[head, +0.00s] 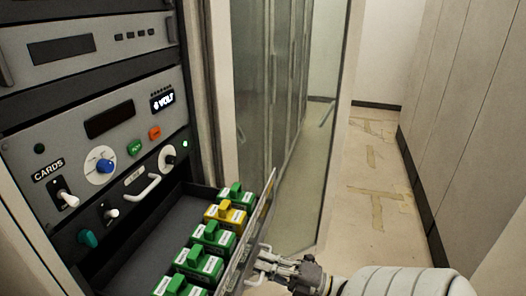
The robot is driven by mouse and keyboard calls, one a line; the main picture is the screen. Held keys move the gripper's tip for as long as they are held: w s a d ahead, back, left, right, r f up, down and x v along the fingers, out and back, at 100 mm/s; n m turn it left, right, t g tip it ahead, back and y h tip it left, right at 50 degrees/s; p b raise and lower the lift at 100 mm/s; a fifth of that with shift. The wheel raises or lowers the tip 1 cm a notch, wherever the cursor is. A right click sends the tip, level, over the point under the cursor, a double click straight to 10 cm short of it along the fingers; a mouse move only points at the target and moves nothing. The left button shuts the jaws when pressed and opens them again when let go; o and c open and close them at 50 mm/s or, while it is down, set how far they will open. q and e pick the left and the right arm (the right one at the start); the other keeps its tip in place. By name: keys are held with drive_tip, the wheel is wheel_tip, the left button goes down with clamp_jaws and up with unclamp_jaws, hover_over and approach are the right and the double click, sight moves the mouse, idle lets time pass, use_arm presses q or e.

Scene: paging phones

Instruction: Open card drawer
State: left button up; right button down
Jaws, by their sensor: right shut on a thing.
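The card drawer (145,240) is a dark tray that stands pulled out from the rack, below the panel labelled CARDS. Several green cards (200,262) and one yellow card (225,216) sit in it along the front. The drawer front (262,215) is a thin upright plate seen nearly edge-on. My right gripper (266,262) comes in from the lower right and is shut on the light handle (258,280) on the outside of the drawer front. The fingers partly hide the handle. My left gripper is not in view.
The rack panel (85,130) carries knobs, switches, buttons and another white handle (142,188). A glass door (270,120) stands behind the drawer. The floor (370,185) to the right is clear up to pale wall panels (470,130).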

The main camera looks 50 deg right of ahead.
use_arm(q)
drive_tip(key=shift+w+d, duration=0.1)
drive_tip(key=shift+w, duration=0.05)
use_arm(e)
drive_tip(key=c, duration=1.5)
unclamp_jaws()
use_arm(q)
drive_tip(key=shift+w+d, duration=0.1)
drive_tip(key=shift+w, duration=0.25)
use_arm(e)
drive_tip(key=shift+s+d, duration=0.1)
drive_tip(key=shift+s, duration=0.05)
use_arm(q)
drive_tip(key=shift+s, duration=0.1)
use_arm(e)
drive_tip(key=v, duration=1.1)
drive_tip(key=shift+s+d+f, duration=0.1)
drive_tip(key=shift+s+d, duration=0.1)
drive_tip(key=shift+s, duration=0.15)
